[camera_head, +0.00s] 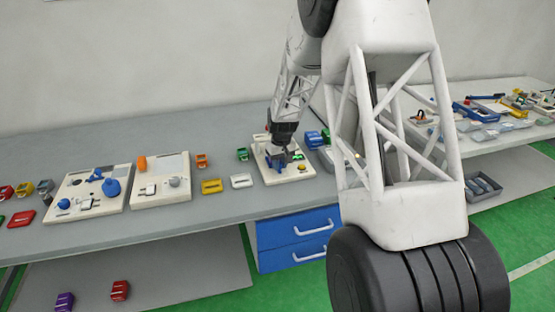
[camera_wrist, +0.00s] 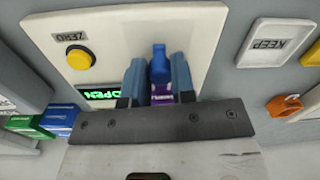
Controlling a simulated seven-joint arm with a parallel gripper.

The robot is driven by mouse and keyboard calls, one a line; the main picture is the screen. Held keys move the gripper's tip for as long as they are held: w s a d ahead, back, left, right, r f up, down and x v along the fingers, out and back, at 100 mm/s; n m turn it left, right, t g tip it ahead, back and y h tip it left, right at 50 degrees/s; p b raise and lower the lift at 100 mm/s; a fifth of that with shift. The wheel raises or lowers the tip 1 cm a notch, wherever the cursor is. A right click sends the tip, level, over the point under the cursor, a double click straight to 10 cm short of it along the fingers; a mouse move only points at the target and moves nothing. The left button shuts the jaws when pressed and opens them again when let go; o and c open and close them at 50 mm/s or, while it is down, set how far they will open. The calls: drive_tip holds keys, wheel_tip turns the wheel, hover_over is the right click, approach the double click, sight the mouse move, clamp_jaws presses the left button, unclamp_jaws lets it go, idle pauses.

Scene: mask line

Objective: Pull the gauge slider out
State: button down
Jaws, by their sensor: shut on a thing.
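The gauge is a white panel (camera_wrist: 117,27) with a yellow button (camera_wrist: 79,56) marked ZERO and a green-lit display (camera_wrist: 100,93) that appears to read OPEN. It also shows on the bench in the head view (camera_head: 263,165). My gripper (camera_wrist: 158,75) is over the panel, its two bluish fingers on either side of a blue upright piece (camera_wrist: 158,60), which looks like the slider's handle. A purple piece with pale lettering (camera_wrist: 161,93) shows between the fingers, nearer the gripper body. The fingers hide where these parts meet the panel.
A white KEEP tray (camera_wrist: 278,42) is right of the panel in the wrist view, with an orange piece (camera_wrist: 285,105) below it. Green (camera_wrist: 30,125) and blue (camera_wrist: 62,120) blocks lie at left. Other panels (camera_head: 88,199) stand along the bench.

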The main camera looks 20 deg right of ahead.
drive_tip(key=shift+s, duration=1.55)
drive_tip(key=c, duration=0.9)
unclamp_jaws()
drive_tip(key=shift+c, duration=0.2)
wheel_tip(320, 180, up, 8)
drive_tip(key=shift+d, duration=0.15)
